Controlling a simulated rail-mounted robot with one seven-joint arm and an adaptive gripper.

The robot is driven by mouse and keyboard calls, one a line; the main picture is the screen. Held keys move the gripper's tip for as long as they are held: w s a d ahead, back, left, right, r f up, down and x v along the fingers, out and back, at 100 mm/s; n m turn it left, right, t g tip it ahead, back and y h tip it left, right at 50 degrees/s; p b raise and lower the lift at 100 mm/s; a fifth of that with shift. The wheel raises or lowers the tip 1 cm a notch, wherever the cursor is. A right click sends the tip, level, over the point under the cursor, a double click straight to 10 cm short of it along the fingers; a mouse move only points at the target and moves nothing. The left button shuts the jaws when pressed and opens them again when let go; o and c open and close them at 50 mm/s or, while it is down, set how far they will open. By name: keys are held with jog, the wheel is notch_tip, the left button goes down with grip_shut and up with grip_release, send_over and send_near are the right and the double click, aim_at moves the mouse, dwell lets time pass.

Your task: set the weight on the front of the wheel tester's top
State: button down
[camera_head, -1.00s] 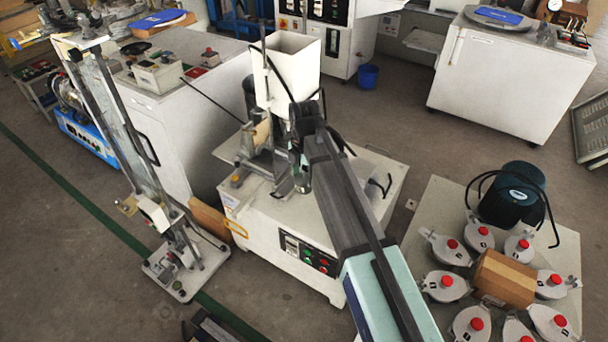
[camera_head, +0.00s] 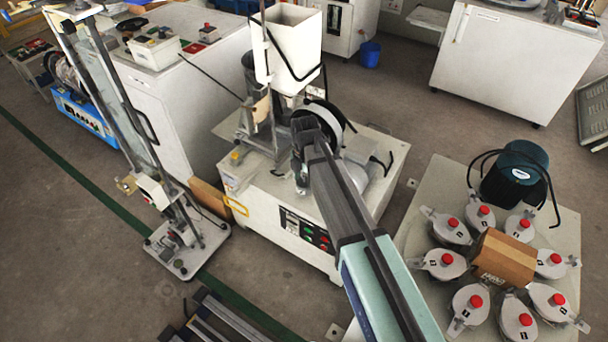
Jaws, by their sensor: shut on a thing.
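The wheel tester (camera_head: 262,212) is a white cabinet with a button panel on its front and a tall white hopper (camera_head: 293,45) above its top. A dark-rimmed wheel (camera_head: 334,112) stands on the top, partly behind my wrist. My arm reaches in from the lower right. My gripper (camera_head: 301,186) points down over the front middle of the top and is mostly hidden by my own wrist. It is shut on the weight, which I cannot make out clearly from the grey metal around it. I cannot tell whether the weight touches the top.
Metal fixtures (camera_head: 255,140) stand on the top's left side. A bare strip of top (camera_head: 262,190) shows at the front left. At right, a plate (camera_head: 425,195) bears a green motor (camera_head: 515,172), a cardboard box (camera_head: 503,258) and several round lidded pots. A tall stand (camera_head: 175,215) is at left.

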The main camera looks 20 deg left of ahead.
jog(key=shift+f, duration=1.05)
jog(key=shift+f, duration=0.15)
jog(key=shift+c, duration=1.7)
grip_release()
notch_tip(320, 180, up, 12)
jog(key=shift+r+p, duration=0.15)
jog(key=shift+p, duration=0.45)
